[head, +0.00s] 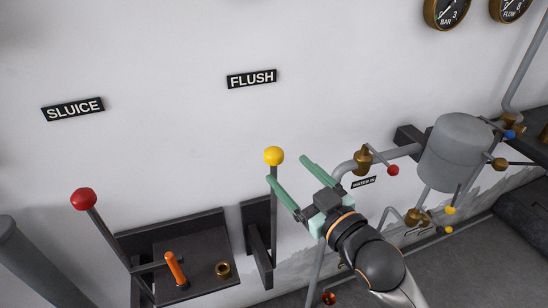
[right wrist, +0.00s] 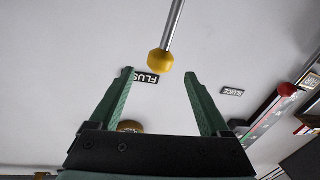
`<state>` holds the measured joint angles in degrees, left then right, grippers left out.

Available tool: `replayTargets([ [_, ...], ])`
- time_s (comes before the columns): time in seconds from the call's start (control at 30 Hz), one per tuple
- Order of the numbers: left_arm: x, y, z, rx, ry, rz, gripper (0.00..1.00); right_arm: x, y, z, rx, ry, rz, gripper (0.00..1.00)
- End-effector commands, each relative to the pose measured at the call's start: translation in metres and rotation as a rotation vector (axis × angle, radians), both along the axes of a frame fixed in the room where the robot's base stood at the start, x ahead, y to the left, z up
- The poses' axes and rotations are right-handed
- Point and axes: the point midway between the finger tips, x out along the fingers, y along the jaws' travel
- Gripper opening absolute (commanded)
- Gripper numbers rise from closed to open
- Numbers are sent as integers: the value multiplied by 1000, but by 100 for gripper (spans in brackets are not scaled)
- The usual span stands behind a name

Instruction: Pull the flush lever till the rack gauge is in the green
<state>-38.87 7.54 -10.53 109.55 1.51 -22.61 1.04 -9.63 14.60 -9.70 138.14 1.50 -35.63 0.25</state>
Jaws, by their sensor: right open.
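The flush lever is a grey rod with a yellow knob (head: 273,155), standing upright from a dark slotted bracket (head: 257,235) under the FLUSH sign (head: 252,79). My right gripper (head: 287,169) is open and empty, its green fingers pointing at the lever just below the knob. In the right wrist view the yellow knob (right wrist: 160,63) shows between and slightly beyond the two fingertips. Whether a finger touches the rod, I cannot tell. I cannot pick out the rack gauge for sure; two round dials, BAR (head: 447,12) and FLOW (head: 511,8), are cut off at the top right.
To the left stands a lever with a red knob (head: 84,199) by a dark panel (head: 205,245) with an orange handle (head: 176,268). To the right are a grey tank (head: 456,150), pipes and small coloured valves.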

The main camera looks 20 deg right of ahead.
Motion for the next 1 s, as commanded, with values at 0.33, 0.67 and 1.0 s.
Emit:
replayTargets([
  [0.33, 1, -1, 7, -1, -3, -1, 62, 55, 13, 1, 0, 0, 0, 80],
  [0.67, 0, -1, 7, -1, -3, -1, 62, 68, 16, 0, 0, 2, 1, 80],
  [1.0, 0, -1, 7, -1, -3, -1, 62, 68, 16, -1, 0, 2, 1, 59],
])
